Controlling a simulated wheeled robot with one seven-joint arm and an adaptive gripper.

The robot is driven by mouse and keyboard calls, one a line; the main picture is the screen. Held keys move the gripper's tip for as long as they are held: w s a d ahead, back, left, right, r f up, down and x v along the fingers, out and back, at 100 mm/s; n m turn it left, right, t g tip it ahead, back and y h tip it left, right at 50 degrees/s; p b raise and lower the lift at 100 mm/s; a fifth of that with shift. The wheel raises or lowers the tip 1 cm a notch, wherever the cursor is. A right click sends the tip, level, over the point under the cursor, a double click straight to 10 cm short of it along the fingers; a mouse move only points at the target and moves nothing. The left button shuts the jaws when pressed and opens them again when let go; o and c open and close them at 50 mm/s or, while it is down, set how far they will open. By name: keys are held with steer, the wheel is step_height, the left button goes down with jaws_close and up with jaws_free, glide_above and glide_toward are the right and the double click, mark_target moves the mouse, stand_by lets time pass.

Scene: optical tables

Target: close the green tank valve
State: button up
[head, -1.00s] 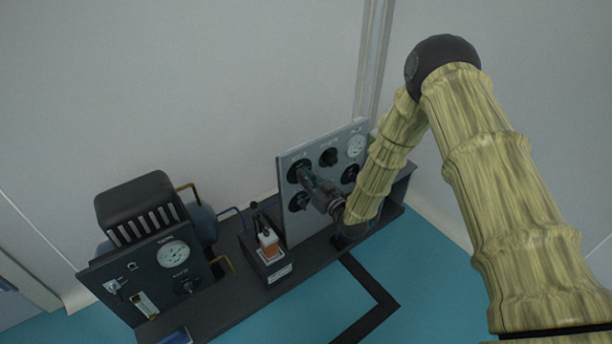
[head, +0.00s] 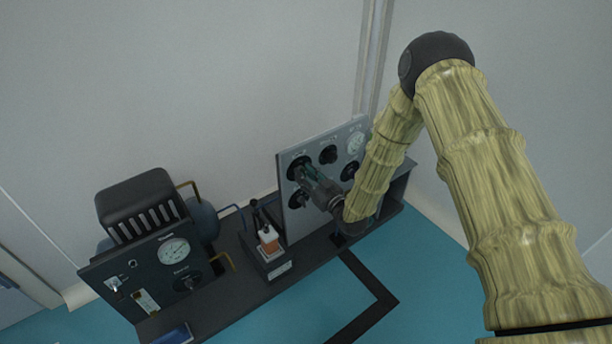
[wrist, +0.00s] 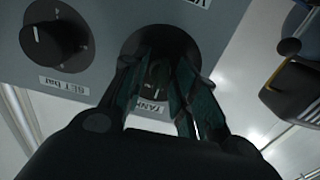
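The tank valve is a dark round knob (wrist: 157,78) on the grey panel, with a label reading "TANK" beside it in the wrist view. In the head view it is the upper left knob (head: 297,165) of the panel, partly behind my fingers. Its green colour does not show clearly. My gripper (wrist: 163,62) reaches to the panel with one dark greenish finger on each side of the knob. It also shows in the head view (head: 307,174). The fingers hide much of the knob, and I cannot tell whether they press on it.
A "SET bar" knob (wrist: 57,40) is beside the tank valve. Other knobs (head: 328,154) and a gauge (head: 355,143) share the panel. The blue floor (head: 425,285) in front is clear.

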steer(key=v, duration=1.2)
stand_by(0.5)
steer(key=s+d+f+m+g+h, duration=0.2)
steer(key=s+d+f+g+h, duration=0.2)
steer(key=s+f, duration=0.45)
steer(key=s+d+f+m+g+h, duration=0.3)
steer(key=s+d+f, duration=0.2)
steer(key=s+f, duration=0.4)
steer(key=s+d+f+m+g+h, duration=0.1)
steer(key=s+d+g+h, duration=0.2)
steer(key=s, duration=0.9)
steer(key=s+d+f+m+g, duration=0.15)
steer(key=s+d+g, duration=0.25)
steer(key=s, duration=0.8)
step_height(320, 180, up, 32)
steer(key=p, duration=3.1)
steer(key=shift+s+a+g+h, duration=0.2)
steer(key=shift+s+g+h, duration=0.1)
steer(key=shift+s, duration=0.05)
